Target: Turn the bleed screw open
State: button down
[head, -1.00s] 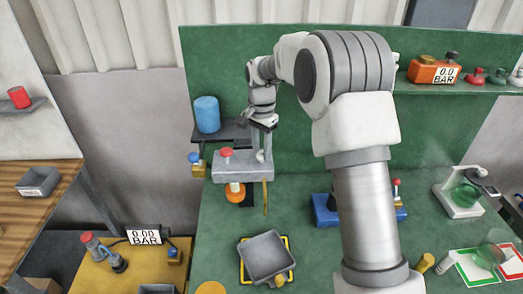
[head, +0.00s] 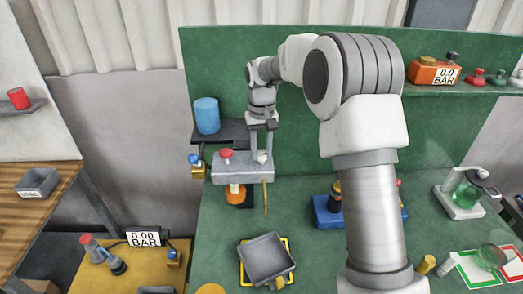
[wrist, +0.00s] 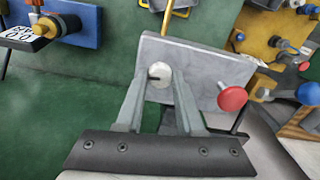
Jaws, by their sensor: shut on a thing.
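The bleed screw (wrist: 154,82) is a pale round head with a dark slot, on the face of a grey block (wrist: 205,65). My gripper (wrist: 159,92) is shut on the screw, one finger on each side of its head. In the head view, my gripper (head: 261,153) points down onto the right part of the grey block (head: 240,172). The screw is hard to make out there. A red knob (wrist: 232,98) stands on the same block, apart from my fingers; it also shows in the head view (head: 227,154).
A blue cylinder (head: 207,115) stands on a dark shelf behind the block. A brass valve with a blue knob (head: 194,160) is close at left. A grey tray (head: 266,259) lies in front on the green bench. A gauge (head: 144,237) reads 0.00 BAR.

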aim_at(261, 154)
jog(key=shift+n, duration=0.8)
jog(key=c, duration=0.5)
grip_release()
jog(key=shift+c, duration=0.2)
notch_tip(261, 154, up, 18)
jog(key=shift+f, duration=0.25)
